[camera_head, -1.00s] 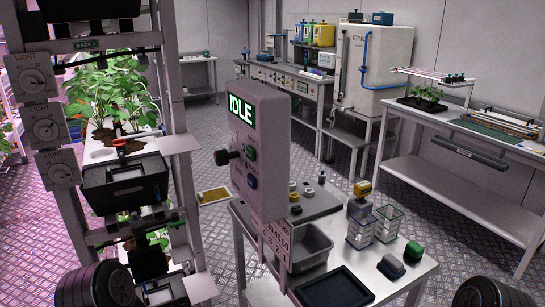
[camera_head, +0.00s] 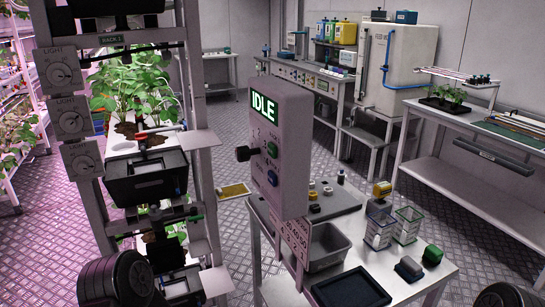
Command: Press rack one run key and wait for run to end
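A grey control box (camera_head: 279,150) stands on a post in the middle of the view. Its lit green display (camera_head: 264,107) reads IDLE. Neither gripper is in view; only dark rounded parts of mine show at the bottom corners.
Light dials (camera_head: 60,75) line the rack's left post. A small table holds a grey bin (camera_head: 327,247), a black tray (camera_head: 350,290) and clear containers (camera_head: 379,232) close right of the box. A bench (camera_head: 470,180) stands at right.

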